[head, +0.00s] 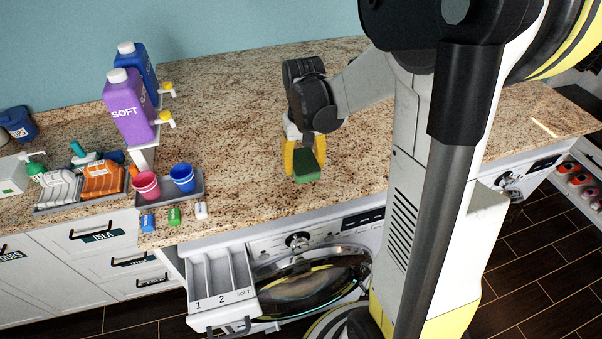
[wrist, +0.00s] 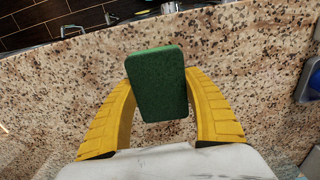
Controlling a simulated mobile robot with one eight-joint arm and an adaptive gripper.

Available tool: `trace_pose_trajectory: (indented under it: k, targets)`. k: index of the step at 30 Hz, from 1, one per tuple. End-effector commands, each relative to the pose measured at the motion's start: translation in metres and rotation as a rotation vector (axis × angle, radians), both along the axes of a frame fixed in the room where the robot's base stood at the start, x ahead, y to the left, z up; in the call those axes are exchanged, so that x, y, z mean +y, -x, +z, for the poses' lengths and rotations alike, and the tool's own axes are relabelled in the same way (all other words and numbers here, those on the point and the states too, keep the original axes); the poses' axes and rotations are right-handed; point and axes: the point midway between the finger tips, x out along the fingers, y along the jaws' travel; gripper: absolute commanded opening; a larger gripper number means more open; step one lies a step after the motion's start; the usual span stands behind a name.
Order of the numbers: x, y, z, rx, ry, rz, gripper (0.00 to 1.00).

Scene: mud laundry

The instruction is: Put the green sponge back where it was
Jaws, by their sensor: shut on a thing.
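The green sponge (head: 307,172) is held at the end of my arm, over the front part of the granite counter (head: 345,170) in the head view. My gripper (head: 304,157) has yellow fingers and points down at the counter. In the wrist view my gripper (wrist: 162,100) is shut on the green sponge (wrist: 160,85), with one finger on each side. The sponge's broad green face shows there. I cannot tell how far it is above the counter.
Below the counter, a detergent drawer (head: 222,283) is pulled out of the washer. The counter around the sponge is clear.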

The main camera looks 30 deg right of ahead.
Motion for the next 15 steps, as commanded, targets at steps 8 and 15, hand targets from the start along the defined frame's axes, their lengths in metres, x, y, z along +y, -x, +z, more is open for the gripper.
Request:
trace_pose_trajectory:
  k: [8,15]
  targets:
    - [0.002,-0.003,-0.034,0.000,0.000,0.000,0.23]
    - [0.002,-0.002,-0.042,0.000,0.000,0.000,0.23]
